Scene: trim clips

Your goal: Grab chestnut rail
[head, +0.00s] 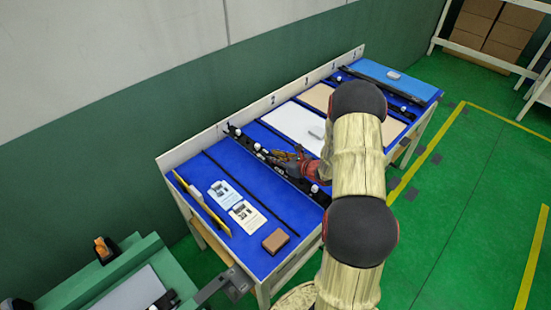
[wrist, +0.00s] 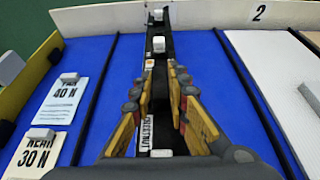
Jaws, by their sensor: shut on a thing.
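The chestnut rail (wrist: 162,66) is a long black strip with a white label reading CHESTNUT, running away from me in the wrist view. Small white clips (wrist: 158,44) sit along its far part. In the head view the rail (head: 247,142) lies across the blue table, partly hidden by my arm. My gripper (wrist: 159,82) has its yellow-and-black fingers on either side of the rail and is shut on it. In the head view my gripper (head: 291,160) is over the middle of the rail. I cannot tell whether the rail is raised off the table.
Two cards, marked 40 N (wrist: 66,95) and 30 N (wrist: 36,150), lie left of the rail. A white panel (head: 293,125) lies to its right. A brown block (head: 275,241) sits at the near edge. A low white numbered board (head: 262,104) runs along the back.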

